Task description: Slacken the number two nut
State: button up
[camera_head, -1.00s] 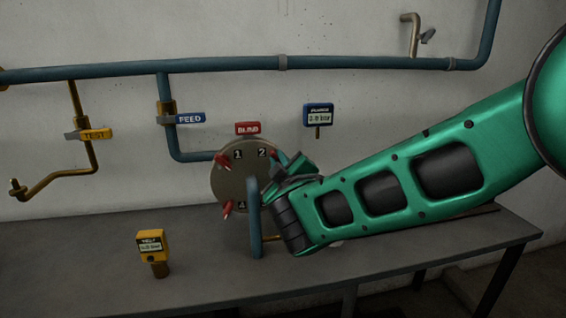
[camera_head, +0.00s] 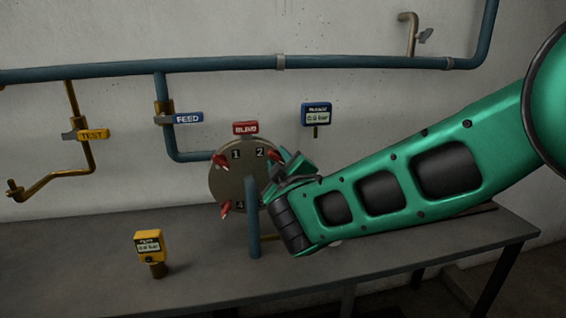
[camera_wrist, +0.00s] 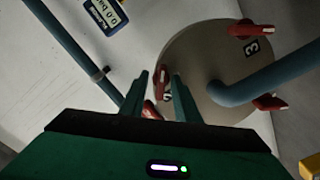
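The round grey flange plate (camera_head: 232,184) under the red BLIND tag carries red winged nuts and printed numbers. The number two label (camera_head: 260,153) is at its upper right. The red nut beside it (camera_head: 283,155) is partly hidden by my gripper (camera_head: 290,165). In the wrist view, my gripper's two fingers (camera_wrist: 161,88) stand apart and reach to the plate (camera_wrist: 203,62). A red nut (camera_wrist: 150,110) shows low between them, partly hidden. I cannot tell whether the fingers touch it. Other red nuts are at number one (camera_head: 221,160) and lower left (camera_head: 226,208).
A blue pipe (camera_head: 252,220) rises in front of the plate, close to my gripper. A yellow gauge (camera_head: 149,245) stands on the grey bench (camera_head: 100,285). A blue gauge (camera_head: 317,114) is on the wall. FEED (camera_head: 187,118) and TEST (camera_head: 93,134) valves are left.

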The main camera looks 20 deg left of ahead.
jog(key=v, duration=1)
jog(key=shift+d, duration=0.3)
